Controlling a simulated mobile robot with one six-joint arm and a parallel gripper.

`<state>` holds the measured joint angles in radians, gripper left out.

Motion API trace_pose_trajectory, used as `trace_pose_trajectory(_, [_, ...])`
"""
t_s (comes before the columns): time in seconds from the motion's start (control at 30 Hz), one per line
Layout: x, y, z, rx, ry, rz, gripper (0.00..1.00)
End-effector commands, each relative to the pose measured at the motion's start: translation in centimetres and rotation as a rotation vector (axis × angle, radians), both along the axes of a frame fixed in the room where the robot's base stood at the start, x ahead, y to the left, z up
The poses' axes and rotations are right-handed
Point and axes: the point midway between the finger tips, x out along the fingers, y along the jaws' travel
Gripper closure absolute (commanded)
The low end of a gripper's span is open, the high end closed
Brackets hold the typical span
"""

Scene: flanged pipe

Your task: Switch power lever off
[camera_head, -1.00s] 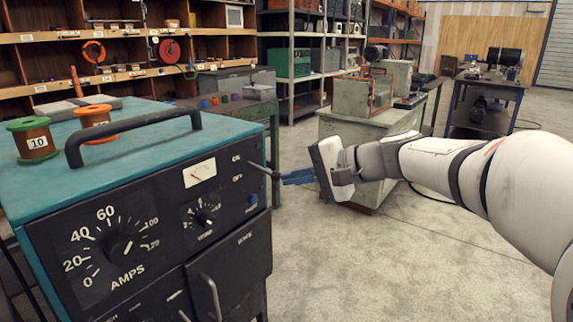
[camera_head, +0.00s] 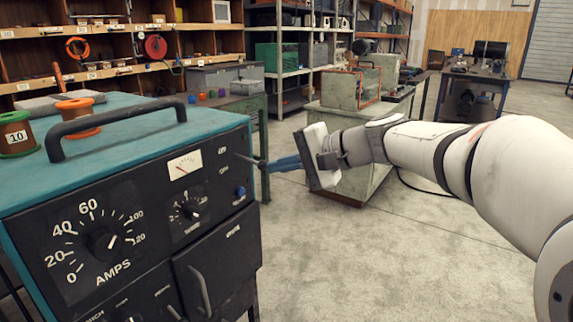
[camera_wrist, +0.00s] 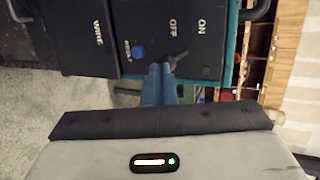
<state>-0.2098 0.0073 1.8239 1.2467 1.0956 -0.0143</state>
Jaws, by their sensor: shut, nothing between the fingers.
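The power lever (camera_head: 247,159) is a dark handle sticking out from the upper right of the black front panel on the teal welding machine (camera_head: 130,125). In the wrist view the lever (camera_wrist: 178,58) lies beside the OFF and ON labels, with its end close to my fingertips. My gripper (camera_head: 269,165) has blue fingers and is shut and empty. In the wrist view the fingers (camera_wrist: 159,70) are together, next to the lever and the blue reset button (camera_wrist: 138,52). I cannot tell whether they touch the lever.
A black carry handle (camera_head: 115,125) arches over the machine top, near green and orange spools (camera_head: 15,135). A grey-green cabinet (camera_head: 350,125) stands behind my gripper. Shelves line the back. The floor (camera_head: 380,260) at front right is clear.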

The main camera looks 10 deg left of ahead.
Motion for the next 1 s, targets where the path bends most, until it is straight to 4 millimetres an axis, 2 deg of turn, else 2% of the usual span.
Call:
trace_pose_trajectory(0.2, [-0.1,0.2,0.0,0.003,0.002,0.005,1.00])
trace_pose_trajectory(0.37, [-0.3,-0.6,0.6,0.004,0.001,0.007,1.00])
trace_pose_trajectory(0.47, [-0.5,-2.1,1.6,0.004,-0.001,0.004,1.00])
trace_pose_trajectory(0.8, [-1.5,-9.1,5.4,0.003,-0.001,-0.004,1.00])
trace_pose_trajectory(1.0, [-2.0,-11.4,6.8,0.003,-0.001,0.000,1.00])
